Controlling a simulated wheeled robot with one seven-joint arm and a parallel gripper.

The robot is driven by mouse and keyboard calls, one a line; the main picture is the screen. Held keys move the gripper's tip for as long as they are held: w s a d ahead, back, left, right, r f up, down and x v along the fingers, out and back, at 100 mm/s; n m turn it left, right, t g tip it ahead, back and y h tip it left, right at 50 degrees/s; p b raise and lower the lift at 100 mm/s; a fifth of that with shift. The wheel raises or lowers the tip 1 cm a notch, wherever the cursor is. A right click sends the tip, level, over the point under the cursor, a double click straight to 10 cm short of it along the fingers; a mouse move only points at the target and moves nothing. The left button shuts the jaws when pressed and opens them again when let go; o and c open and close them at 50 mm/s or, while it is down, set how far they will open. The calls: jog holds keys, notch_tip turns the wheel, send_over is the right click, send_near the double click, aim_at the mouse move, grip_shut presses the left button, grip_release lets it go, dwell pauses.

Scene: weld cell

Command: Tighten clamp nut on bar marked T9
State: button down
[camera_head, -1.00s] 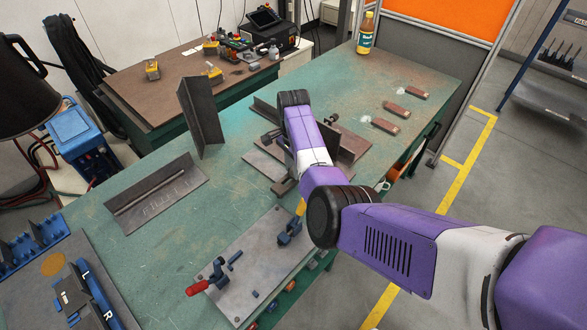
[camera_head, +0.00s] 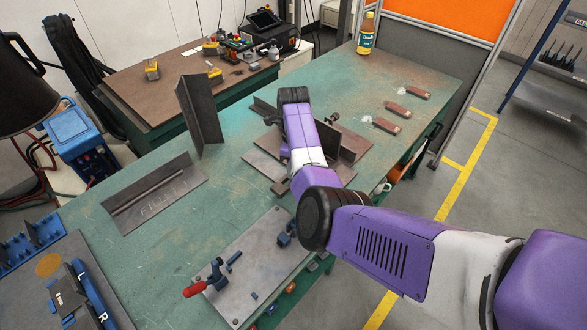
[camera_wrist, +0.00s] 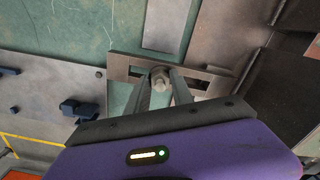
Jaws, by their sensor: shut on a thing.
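In the wrist view a slotted metal clamp bar (camera_wrist: 122,64) lies across plates on the green bench, with a nut (camera_wrist: 160,75) near the middle of its slot. My gripper (camera_wrist: 160,82) has its two fingers closed around this nut. No T9 mark is legible on the bar. In the head view my arm covers the gripper and the nut. Only an end of the bar (camera_head: 281,187) seems to show to the left of the arm.
A fixture plate (camera_head: 232,285) with a red-handled toggle clamp (camera_head: 204,283) lies at the near edge. A bottle (camera_head: 366,34) stands at the far end.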

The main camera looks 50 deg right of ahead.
jog(key=m+b, duration=0.2)
jog(key=m, duration=0.5)
jog(key=m+b, duration=0.2)
jog(key=m, duration=0.2)
jog(key=shift+m+b, duration=0.5)
jog(key=shift+m, duration=0.4)
jog(key=shift+d, duration=0.1)
jog(key=c, duration=1.1)
grip_release()
jog(key=shift+r, duration=0.1)
